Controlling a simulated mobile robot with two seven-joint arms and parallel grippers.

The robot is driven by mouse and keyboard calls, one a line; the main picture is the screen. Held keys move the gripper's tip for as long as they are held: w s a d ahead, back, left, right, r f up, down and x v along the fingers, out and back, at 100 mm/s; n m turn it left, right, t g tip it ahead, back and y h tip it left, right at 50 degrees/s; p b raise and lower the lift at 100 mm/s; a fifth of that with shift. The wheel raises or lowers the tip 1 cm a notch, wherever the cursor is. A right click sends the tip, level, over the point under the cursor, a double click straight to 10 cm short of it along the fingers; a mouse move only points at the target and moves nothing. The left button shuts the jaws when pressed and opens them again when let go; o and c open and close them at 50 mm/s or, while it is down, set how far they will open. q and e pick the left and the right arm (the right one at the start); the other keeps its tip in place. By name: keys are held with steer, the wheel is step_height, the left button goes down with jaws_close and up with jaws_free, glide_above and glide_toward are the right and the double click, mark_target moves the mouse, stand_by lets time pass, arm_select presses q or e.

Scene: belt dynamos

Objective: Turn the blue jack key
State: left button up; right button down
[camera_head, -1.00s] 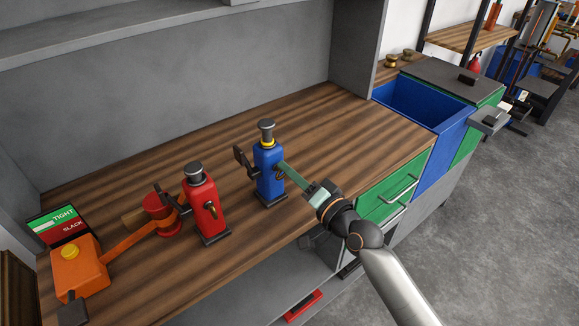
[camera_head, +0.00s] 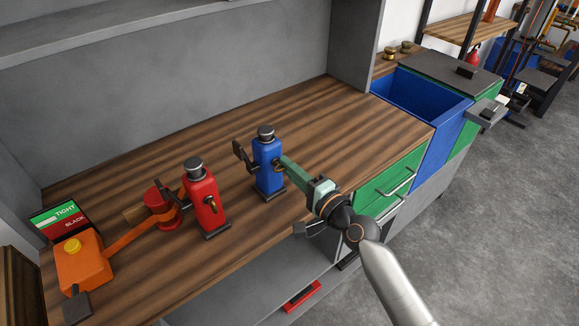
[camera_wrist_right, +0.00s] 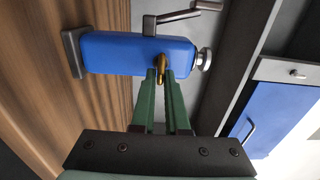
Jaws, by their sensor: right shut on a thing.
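The blue jack (camera_head: 267,168) stands upright on the wooden bench, with a dark cap on top. It also shows in the right wrist view (camera_wrist_right: 125,53), lying sideways in the picture. Its brass key (camera_wrist_right: 160,66) sticks out of the side facing my right gripper. My right gripper (camera_head: 283,162) reaches the jack from the right. In the right wrist view its green fingers (camera_wrist_right: 161,78) are shut on the key, one on each side. The fingers hide part of the key. My left gripper is in neither current view.
A red jack (camera_head: 205,203) with its own brass key stands left of the blue one. An orange unit (camera_head: 82,262) with an arm to a red drum (camera_head: 160,208) and a TIGHT/SLACK sign (camera_head: 60,218) are further left. Bare bench lies behind the jacks.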

stand_by(0.3)
steer(key=c, duration=0.9)
jaws_free()
steer(key=v, duration=1.2)
steer(key=shift+s+d+b, duration=0.1)
steer(key=shift+s+b, duration=0.15)
steer(key=shift+b, duration=0.15)
